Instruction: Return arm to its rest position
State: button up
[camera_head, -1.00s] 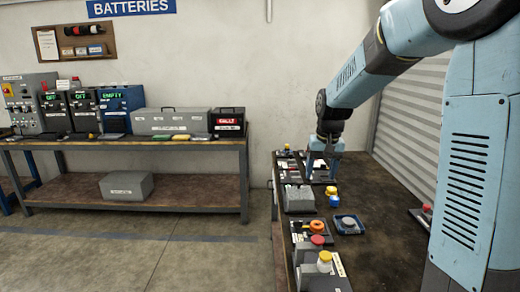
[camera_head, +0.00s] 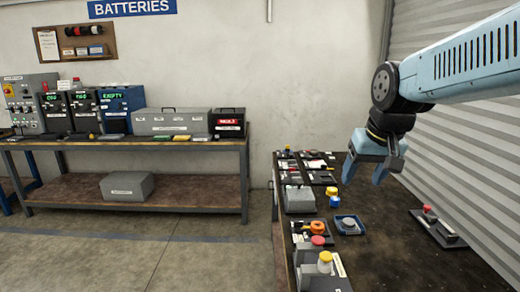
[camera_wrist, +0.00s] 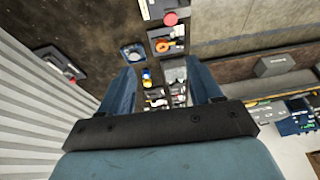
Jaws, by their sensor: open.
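My gripper (camera_head: 365,172) hangs from my blue arm over the right part of the dark workbench (camera_head: 400,240), fingers pointing down. Its two blue fingers are apart with nothing between them. In the wrist view my gripper (camera_wrist: 166,85) also shows open fingers, with the bench items below and beyond them. The gripper is clear of the bench top and touches nothing that I can see.
On the workbench lie a blue tray (camera_head: 349,225), an orange ring (camera_head: 317,227), grey blocks and several small parts along its left side. A red-knobbed device (camera_head: 437,226) sits at right, near the corrugated shutter (camera_head: 440,165). A second bench (camera_head: 130,145) with battery units stands at left.

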jog(key=s+d+t, duration=0.1)
jog(key=s, duration=0.8)
jog(key=shift+s+f+h, duration=0.3)
jog(key=shift+f, duration=0.05)
